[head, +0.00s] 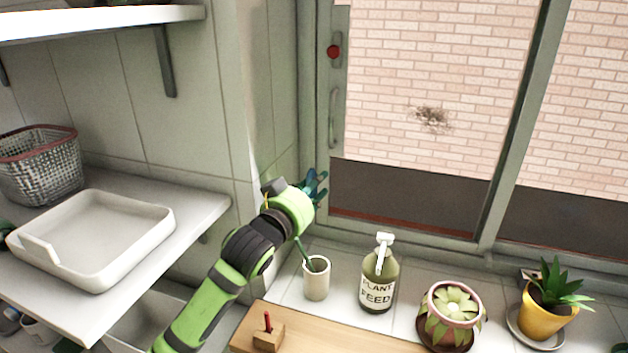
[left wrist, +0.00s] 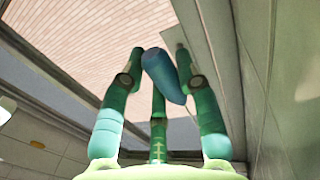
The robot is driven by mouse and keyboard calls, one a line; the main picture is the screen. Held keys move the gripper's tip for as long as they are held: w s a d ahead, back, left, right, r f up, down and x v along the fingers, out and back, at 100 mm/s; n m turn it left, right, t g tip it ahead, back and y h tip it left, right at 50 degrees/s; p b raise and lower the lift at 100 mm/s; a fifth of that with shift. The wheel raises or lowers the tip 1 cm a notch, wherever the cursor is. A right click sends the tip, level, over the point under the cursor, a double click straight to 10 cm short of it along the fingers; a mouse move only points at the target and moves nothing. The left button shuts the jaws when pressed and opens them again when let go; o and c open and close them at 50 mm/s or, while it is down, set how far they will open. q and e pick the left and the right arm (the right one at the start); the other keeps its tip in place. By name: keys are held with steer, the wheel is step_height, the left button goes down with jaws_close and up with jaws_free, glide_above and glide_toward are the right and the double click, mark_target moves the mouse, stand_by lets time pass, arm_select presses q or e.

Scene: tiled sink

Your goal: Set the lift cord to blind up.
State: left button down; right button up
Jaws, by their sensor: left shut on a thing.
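My left gripper (head: 315,186) is at the window's left frame, above the sill, with its green fingers partly hidden behind my wrist. In the left wrist view, its fingers (left wrist: 160,62) are closed around a smooth blue oblong piece (left wrist: 163,76), which appears to be the pull of the lift cord. The piece sits tilted between the fingertips. I cannot make out the cord's string or the blind in either view. My right gripper is not in view.
A beige cup (head: 316,280), a plant feed bottle (head: 377,285) and potted plants (head: 450,318), (head: 546,322) stand along the tiled sill. A shelf at left holds a white tray (head: 92,240) and a basket (head: 40,170). A wooden board (head: 320,335) lies in front.

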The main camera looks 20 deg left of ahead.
arm_select(q)
steer(key=shift+f, duration=0.1)
steer(key=c, duration=0.9)
jaws_free()
steer(key=shift+o, duration=0.2)
steer(key=s+a, duration=0.2)
steer(key=s, duration=0.9)
steer(key=shift+s+a, duration=0.15)
steer(key=shift+s, duration=0.2)
